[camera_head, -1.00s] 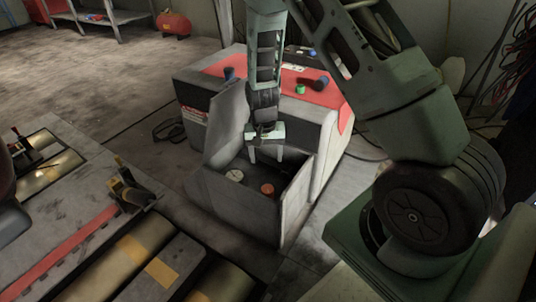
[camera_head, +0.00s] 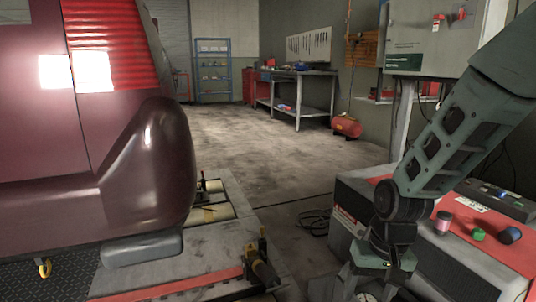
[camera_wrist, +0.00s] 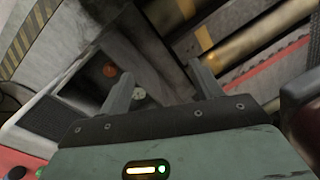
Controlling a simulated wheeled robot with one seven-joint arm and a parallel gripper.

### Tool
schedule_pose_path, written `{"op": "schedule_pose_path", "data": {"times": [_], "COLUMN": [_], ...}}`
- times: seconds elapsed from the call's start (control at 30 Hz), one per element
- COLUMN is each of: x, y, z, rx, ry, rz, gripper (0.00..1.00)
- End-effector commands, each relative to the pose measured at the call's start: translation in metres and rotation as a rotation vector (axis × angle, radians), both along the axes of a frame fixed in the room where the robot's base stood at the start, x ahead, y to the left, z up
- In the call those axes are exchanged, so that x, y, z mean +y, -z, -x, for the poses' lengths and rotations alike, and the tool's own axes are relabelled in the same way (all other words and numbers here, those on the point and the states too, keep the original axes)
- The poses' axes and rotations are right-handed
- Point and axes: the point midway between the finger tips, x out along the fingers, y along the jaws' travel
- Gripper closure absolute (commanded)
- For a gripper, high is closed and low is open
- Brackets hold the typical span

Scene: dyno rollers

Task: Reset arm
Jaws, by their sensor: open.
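My gripper (camera_wrist: 165,82) is open, with its two fingers apart and nothing between them in the wrist view. It hangs above an open compartment (camera_wrist: 85,93) at the end of the grey cabinet. An orange round-topped object (camera_wrist: 109,70) and a pale round object (camera_wrist: 139,94) are in that compartment. In the head view my gripper (camera_head: 372,288) is at the bottom edge, in front of the cabinet (camera_head: 440,262). Its fingertips are partly cut off there.
A dark red vehicle (camera_head: 90,150) fills the left. Rollers (camera_head: 215,212) are set in the floor. The floor behind (camera_head: 250,150) is clear.

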Motion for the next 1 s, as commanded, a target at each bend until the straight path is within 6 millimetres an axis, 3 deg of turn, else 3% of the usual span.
{"op": "schedule_pose_path", "data": {"times": [0.03, 0.1, 0.2, 0.53, 0.87, 1.0], "x": [0.020, 0.039, 0.055, 0.065, 0.065, 0.065], "y": [-0.020, -0.038, -0.057, -0.090, -0.164, -0.205], "z": [0.022, 0.051, 0.087, 0.175, 0.170, 0.170], "rx": [-0.014, -0.025, -0.040, -0.092, -0.084, -0.084], "ry": [-0.103, -0.229, -0.378, -0.743, -0.723, -0.723], "rz": [-0.009, -0.010, -0.002, 0.069, 0.064, 0.063], "gripper": [0.36, 0.36, 0.36, 0.36, 0.36, 0.36]}}
